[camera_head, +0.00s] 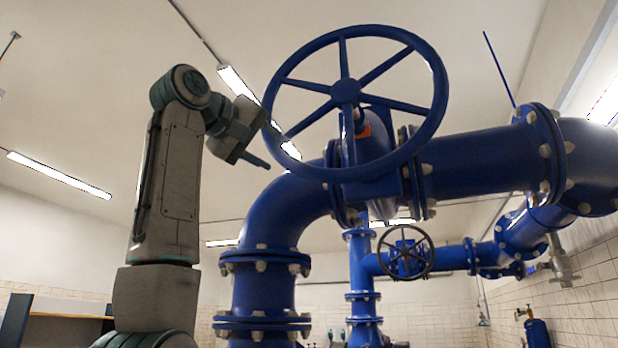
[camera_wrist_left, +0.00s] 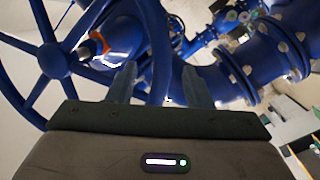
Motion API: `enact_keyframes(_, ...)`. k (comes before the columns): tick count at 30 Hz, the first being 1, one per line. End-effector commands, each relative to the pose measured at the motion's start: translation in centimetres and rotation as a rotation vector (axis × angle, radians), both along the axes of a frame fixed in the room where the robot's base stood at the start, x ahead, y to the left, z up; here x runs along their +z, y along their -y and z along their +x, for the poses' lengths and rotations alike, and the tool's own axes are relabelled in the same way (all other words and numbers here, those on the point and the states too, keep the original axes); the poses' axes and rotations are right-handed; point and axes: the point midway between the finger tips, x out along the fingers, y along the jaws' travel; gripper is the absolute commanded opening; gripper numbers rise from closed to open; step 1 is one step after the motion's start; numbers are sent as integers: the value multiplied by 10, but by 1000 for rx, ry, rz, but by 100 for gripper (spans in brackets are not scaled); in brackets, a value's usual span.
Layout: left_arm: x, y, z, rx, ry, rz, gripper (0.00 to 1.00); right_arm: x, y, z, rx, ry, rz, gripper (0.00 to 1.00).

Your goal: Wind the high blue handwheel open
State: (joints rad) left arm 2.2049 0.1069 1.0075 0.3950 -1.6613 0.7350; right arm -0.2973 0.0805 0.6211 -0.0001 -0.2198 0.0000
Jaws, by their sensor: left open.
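The high blue handwheel (camera_head: 345,92) is a large spoked wheel, upright on the valve of the big blue pipe, in the upper middle of the head view. My left gripper (camera_head: 279,152) is open beside the lower left part of its rim. In the left wrist view the handwheel (camera_wrist_left: 53,61) fills the left side. Its rim runs down between the two spread fingers of the left gripper (camera_wrist_left: 160,74). I cannot tell whether either finger touches the rim. My right gripper is in neither view.
The thick blue pipe (camera_head: 480,165) with bolted flanges runs behind and right of the wheel. Its elbow (camera_head: 285,210) bends down below it. A smaller dark handwheel (camera_head: 405,252) sits lower and farther back.

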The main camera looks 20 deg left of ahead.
Motion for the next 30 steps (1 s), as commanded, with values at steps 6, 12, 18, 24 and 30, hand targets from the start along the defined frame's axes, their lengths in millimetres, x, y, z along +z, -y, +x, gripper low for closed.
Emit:
enact_keyframes(6, 6, 7, 17, -1, 0, 0, 46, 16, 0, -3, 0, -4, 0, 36)
enact_keyframes(12, 8, 19, 54, -1, 0, 1, 46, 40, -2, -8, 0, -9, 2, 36)
enact_keyframes(18, 6, 28, 84, -1, 2, 1, 46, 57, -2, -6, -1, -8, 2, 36)
enact_keyframes(24, 3, 33, 98, 0, 3, 0, 46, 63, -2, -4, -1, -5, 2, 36)
enact_keyframes(30, 2, 33, 99, -1, 4, 0, 46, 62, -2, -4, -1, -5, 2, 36)
